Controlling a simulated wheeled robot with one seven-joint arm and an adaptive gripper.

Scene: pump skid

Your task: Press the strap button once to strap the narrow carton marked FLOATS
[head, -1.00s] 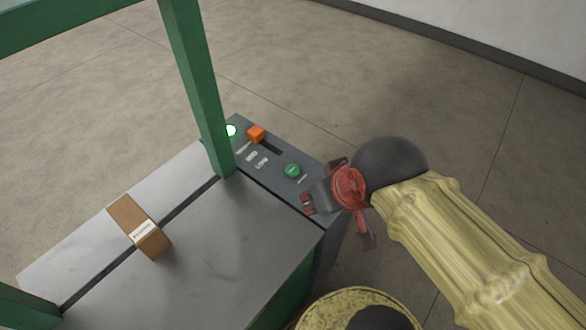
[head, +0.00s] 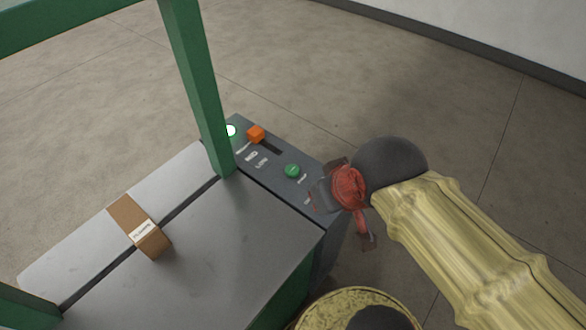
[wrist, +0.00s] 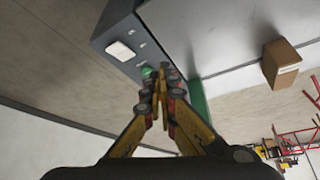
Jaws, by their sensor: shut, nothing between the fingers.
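The narrow brown carton (head: 140,228) lies across the slot in the grey machine table (head: 215,245); its white label is too blurred to read. It also shows in the wrist view (wrist: 281,66). A round green button (head: 292,170) sits on the dark control panel (head: 262,158), with small lettering I cannot read. My gripper (head: 322,192) is over the panel's near end, right of the green button. In the wrist view my gripper (wrist: 165,78) has its fingertips together and empty, close beside the green button (wrist: 147,71); I cannot tell whether they touch it.
An orange knob (head: 256,133) in a slot and a lit white lamp (head: 231,130) are at the panel's far end. A white rectangular piece (wrist: 120,51) shows on the panel in the wrist view. A green frame post (head: 196,85) rises beside the panel. Floor beyond is clear.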

